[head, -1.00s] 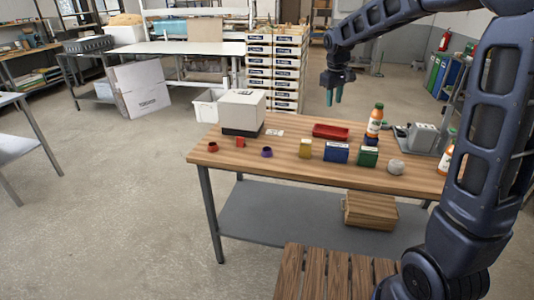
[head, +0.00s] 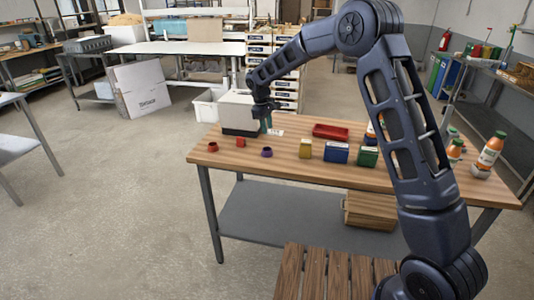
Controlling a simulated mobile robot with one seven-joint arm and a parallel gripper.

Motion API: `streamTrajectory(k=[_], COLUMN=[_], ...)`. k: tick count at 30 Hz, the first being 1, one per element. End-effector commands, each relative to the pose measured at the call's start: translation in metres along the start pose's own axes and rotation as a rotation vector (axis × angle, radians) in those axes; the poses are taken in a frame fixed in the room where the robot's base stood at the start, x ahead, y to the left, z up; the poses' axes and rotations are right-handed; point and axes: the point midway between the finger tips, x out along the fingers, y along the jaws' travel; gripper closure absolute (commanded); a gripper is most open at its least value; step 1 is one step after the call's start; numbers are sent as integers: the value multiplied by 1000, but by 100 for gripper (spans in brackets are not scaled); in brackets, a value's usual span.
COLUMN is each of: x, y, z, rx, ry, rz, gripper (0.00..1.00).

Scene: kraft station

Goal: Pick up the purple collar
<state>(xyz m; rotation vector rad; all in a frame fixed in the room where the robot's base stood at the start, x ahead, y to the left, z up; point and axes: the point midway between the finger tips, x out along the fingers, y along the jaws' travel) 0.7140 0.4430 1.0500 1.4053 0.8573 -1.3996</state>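The purple collar (head: 266,152), a small dark purple ring, sits on the wooden table (head: 225,163) toward its front left. My gripper (head: 267,124) hangs above the table behind the collar, close to the white box, pointing down. It is apart from the collar. Its teal fingers are small and partly dark against the box, so I cannot tell how far apart they are.
A red collar (head: 213,147) and a red block (head: 241,142) stand left of the purple collar. A yellow box (head: 305,148), a blue box (head: 336,152) and a green box (head: 367,156) stand to its right. The white box (head: 238,111) and red tray (head: 331,131) are behind.

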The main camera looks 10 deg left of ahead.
Motion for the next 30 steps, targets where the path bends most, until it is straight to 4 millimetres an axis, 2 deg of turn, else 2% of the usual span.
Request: streamTrajectory(k=[10, 19, 27, 30], x=[44, 64, 99, 105], y=[0, -1, -1, -1], z=[0, -3, -8, -8], rx=[1, 1, 2, 3], ry=[-2, -2, -1, -1], rz=[-1, -1, -1, 0], gripper=[69, 69, 69, 69])
